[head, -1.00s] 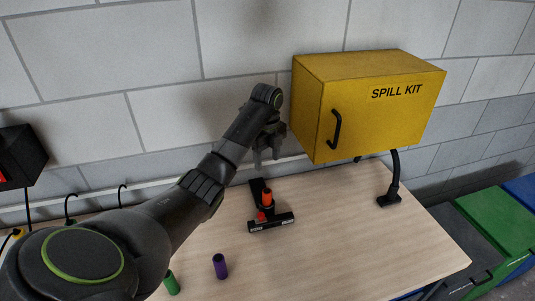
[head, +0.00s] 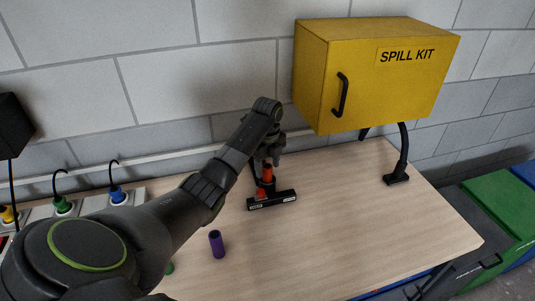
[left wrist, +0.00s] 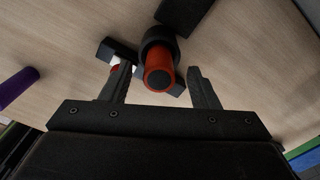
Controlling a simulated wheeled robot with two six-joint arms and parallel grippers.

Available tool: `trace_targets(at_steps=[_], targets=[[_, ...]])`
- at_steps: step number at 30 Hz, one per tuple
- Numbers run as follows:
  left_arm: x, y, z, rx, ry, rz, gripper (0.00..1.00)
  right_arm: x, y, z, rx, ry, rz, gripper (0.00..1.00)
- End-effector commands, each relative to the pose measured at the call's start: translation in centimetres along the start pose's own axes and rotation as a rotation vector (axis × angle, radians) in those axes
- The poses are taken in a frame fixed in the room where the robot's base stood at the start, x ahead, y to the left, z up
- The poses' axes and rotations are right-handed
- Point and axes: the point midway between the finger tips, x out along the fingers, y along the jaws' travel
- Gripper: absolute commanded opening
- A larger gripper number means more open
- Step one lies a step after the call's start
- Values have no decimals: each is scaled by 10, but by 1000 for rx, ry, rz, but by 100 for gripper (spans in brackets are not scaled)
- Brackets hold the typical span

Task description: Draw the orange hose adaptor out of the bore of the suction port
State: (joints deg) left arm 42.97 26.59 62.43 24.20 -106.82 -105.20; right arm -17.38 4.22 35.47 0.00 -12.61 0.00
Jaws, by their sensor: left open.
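The orange hose adaptor (head: 267,174) stands upright in the black suction port (head: 283,198) on the bench. In the left wrist view the adaptor's orange end (left wrist: 160,60) juts from the port's dark round collar (left wrist: 153,35), its lower part hidden inside. My left gripper (head: 269,158) is just above the adaptor, pointing down. In the left wrist view its open fingers (left wrist: 160,70) lie either side of the adaptor, with a gap on each side. Whether the tips are level with it I cannot tell. My right gripper is in neither view.
A purple tube (head: 217,244) stands nearer the front; a green one (head: 170,268) is mostly hidden by my arm. A small red part (head: 261,193) is beside the adaptor. The yellow spill kit box (head: 375,75) overhangs the back right.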

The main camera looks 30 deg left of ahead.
Motion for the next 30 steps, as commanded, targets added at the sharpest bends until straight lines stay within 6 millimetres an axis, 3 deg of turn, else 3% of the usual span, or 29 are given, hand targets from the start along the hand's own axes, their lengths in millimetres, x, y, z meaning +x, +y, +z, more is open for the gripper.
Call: trace_targets(at_steps=[6, 15, 26, 27, 30], targets=[[17, 0, 0, 0, 0, 1, 55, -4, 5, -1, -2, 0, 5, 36], [19, 0, 0, 0, -1, 1, 55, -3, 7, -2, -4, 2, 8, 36], [19, 0, 0, 0, -1, 1, 8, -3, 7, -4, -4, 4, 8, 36], [19, 0, 0, 0, -1, 1, 25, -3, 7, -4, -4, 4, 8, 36], [19, 0, 0, 0, -1, 1, 12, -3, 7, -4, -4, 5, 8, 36]])
